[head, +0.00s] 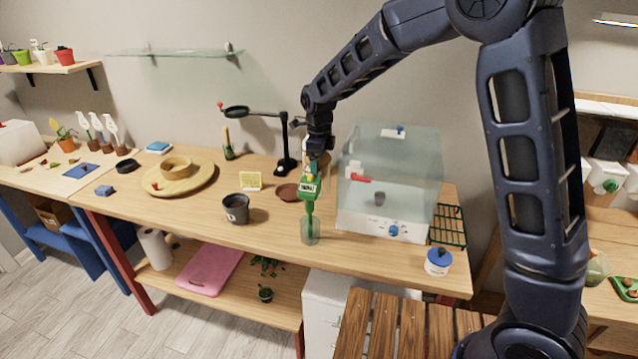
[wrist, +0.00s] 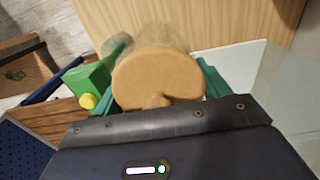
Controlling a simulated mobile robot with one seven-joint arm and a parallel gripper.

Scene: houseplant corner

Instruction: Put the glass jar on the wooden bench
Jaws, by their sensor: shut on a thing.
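The glass jar has a round tan cork lid with a small knob. In the wrist view the jar (wrist: 155,75) sits between my gripper's green fingers, its clear body faint beyond the lid. My gripper (head: 314,163) is shut on the jar at its lid, above the potting table in the head view. There the jar is mostly hidden behind the gripper and a green spray bottle. The wooden bench (head: 408,322), made of brown slats, stands low at the front, below the table edge. Its slats also show at the left of the wrist view (wrist: 52,118).
The spray bottle (head: 310,231) stands close in front of my gripper; its green head (wrist: 88,82) is close at left. A clear cabinet (head: 400,180) is just right. A dark pot (head: 236,208) and a blue-lidded jar (head: 438,262) stand on the table. The visible bench top is bare.

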